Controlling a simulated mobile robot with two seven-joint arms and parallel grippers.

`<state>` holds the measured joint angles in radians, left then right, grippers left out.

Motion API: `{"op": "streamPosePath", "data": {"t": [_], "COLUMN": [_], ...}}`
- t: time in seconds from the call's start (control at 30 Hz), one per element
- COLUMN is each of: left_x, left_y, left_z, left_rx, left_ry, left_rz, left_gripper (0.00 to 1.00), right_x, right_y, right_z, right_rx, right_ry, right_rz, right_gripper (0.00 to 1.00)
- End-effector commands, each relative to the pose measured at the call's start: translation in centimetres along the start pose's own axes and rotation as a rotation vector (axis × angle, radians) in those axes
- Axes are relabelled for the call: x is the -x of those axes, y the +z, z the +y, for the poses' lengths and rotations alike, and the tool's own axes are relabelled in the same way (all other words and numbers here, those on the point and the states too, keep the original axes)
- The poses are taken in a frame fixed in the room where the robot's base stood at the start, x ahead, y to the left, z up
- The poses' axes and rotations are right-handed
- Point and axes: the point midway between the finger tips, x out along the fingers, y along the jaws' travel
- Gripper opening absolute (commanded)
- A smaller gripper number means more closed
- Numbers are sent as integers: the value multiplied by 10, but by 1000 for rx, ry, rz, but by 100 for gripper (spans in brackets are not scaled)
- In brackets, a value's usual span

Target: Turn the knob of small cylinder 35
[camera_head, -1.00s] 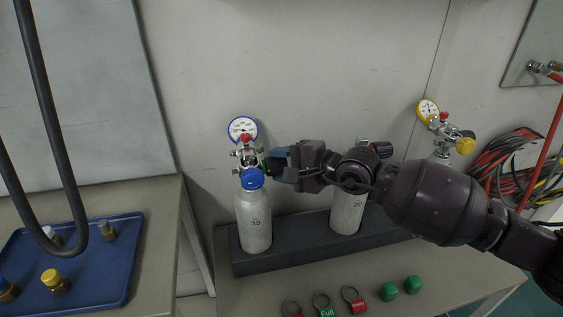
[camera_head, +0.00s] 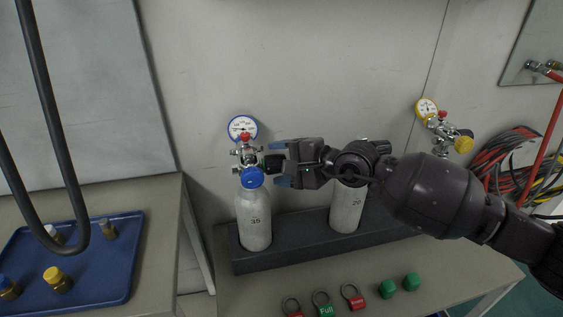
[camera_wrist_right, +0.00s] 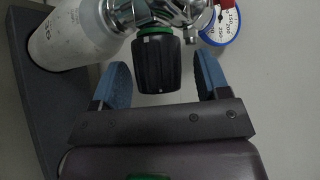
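Small cylinder 35 (camera_head: 254,222) is a pale grey bottle standing upright in a dark rack, with a blue cap-like part, a valve and a blue-rimmed gauge (camera_head: 242,128) on top. Its black knob (camera_head: 273,165) sticks out to the right of the valve. In the right wrist view the ribbed black knob (camera_wrist_right: 157,66) with a green ring lies between the blue fingertips. My right gripper (camera_head: 280,163) is open just to the right of the knob; in the wrist view (camera_wrist_right: 163,82) there is a gap on both sides. My left gripper is not in view.
A second cylinder (camera_head: 346,207) stands in the same dark rack (camera_head: 290,243), partly behind my right arm. A blue tray (camera_head: 100,285) with small fittings is at left. Black hoses hang at far left.

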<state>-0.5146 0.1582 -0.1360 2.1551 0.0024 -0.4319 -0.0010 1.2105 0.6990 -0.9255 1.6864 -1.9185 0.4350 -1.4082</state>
Motion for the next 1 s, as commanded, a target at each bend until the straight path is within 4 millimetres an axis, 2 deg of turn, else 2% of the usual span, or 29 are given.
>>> {"op": "streamPosePath", "data": {"t": [0.27,0.53,0.7,0.83,1.0], "left_x": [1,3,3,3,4], "left_y": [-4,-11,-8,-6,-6], "left_z": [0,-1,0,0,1], "left_rx": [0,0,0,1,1], "left_ry": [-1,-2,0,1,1], "left_rz": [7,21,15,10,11], "left_gripper": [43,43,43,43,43], "right_x": [8,52,81,97,107], "right_y": [0,0,0,0,0], "right_z": [-1,-2,0,0,0], "right_rx": [1,2,2,0,1], "right_ry": [-1,-1,0,0,0], "right_rz": [1,3,2,1,0], "right_gripper": [69,69,69,69,69]}}
